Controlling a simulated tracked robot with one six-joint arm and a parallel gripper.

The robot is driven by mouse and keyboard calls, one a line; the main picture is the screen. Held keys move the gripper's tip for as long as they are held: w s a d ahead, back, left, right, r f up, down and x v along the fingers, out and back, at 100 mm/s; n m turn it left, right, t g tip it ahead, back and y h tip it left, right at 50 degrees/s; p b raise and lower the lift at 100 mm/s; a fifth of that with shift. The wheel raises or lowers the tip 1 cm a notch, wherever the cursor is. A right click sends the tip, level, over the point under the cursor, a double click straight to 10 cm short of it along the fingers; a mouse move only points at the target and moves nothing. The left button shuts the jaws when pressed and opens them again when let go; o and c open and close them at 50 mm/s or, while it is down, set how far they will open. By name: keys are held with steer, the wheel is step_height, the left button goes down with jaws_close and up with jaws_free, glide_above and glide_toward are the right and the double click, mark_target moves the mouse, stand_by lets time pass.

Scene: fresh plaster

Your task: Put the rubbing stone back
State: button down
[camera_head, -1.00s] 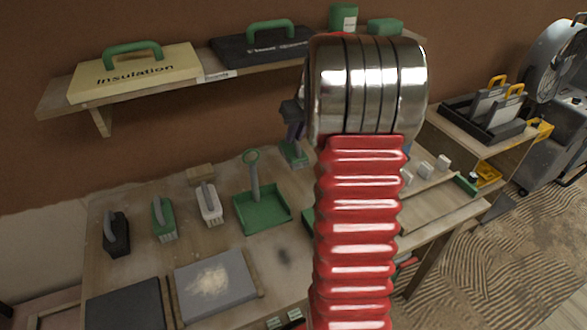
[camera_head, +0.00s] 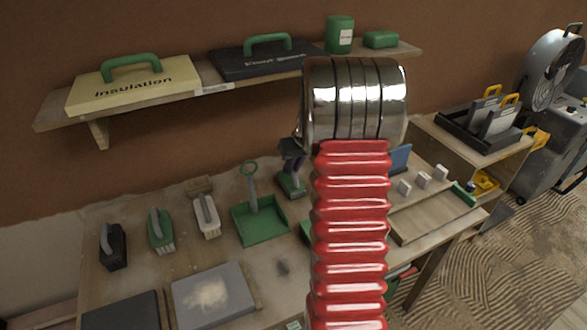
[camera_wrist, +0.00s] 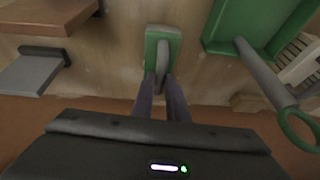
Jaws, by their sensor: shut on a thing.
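My gripper (camera_wrist: 163,88) is shut on the grey handle of a green-based block, which I take to be the rubbing stone (camera_wrist: 153,42). In the head view the block (camera_head: 292,186) hangs below the dark fingers (camera_head: 291,152), just left of my arm and right of the green dustpan (camera_head: 262,222). The block looks close to the bench top (camera_head: 185,258), but I cannot tell whether it touches. My arm hides part of the bench behind it.
Left of the dustpan stand a white brush (camera_head: 206,217), a green brush (camera_head: 160,231) and a black handled block (camera_head: 113,247). A shelf (camera_head: 215,85) with cases runs above. Small white blocks (camera_head: 424,180) stand at right.

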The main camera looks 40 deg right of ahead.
steer(key=shift+f, duration=0.4)
steer(key=c, duration=1.7)
jaws_free()
steer(key=shift+f, duration=0.1)
steer(key=shift+c, duration=0.2)
steer(key=v, duration=1.2)
